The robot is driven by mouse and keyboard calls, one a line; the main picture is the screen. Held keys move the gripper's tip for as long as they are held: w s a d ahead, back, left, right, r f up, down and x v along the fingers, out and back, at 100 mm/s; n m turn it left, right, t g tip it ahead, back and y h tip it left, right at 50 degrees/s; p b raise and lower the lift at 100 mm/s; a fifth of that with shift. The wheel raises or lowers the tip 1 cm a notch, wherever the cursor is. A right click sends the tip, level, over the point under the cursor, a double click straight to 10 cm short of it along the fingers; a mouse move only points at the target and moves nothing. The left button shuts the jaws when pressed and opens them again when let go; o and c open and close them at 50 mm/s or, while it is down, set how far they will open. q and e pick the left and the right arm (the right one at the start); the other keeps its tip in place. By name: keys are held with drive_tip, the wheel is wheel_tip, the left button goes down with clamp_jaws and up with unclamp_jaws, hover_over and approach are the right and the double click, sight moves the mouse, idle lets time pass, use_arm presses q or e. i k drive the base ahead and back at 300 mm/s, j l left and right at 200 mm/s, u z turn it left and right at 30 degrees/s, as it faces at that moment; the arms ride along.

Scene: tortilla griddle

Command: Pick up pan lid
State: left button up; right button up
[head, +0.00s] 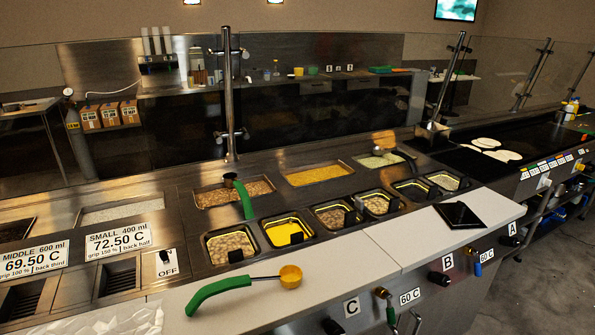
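Neither of my grippers shows in the head view. I cannot clearly make out a pan lid. A dark, flat, square object (461,215) lies on the white counter at the right, and I cannot tell whether it is the lid. Several small food pans sit in a row behind the counter, among them a pan of yellow food (285,231) and a pan of pale food (230,244). These pans are uncovered, with dark handles at their front edges.
A green-handled ladle (220,291) lies on the white counter (345,275). Another green-handled ladle (244,198) rests in a larger well. Upright metal posts (229,95) rise behind the wells. Tortillas (502,155) lie on the griddle at the far right.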

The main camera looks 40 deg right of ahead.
sight(457, 216)
drive_tip(key=z, duration=2.3)
drive_tip(key=i+z, duration=0.2)
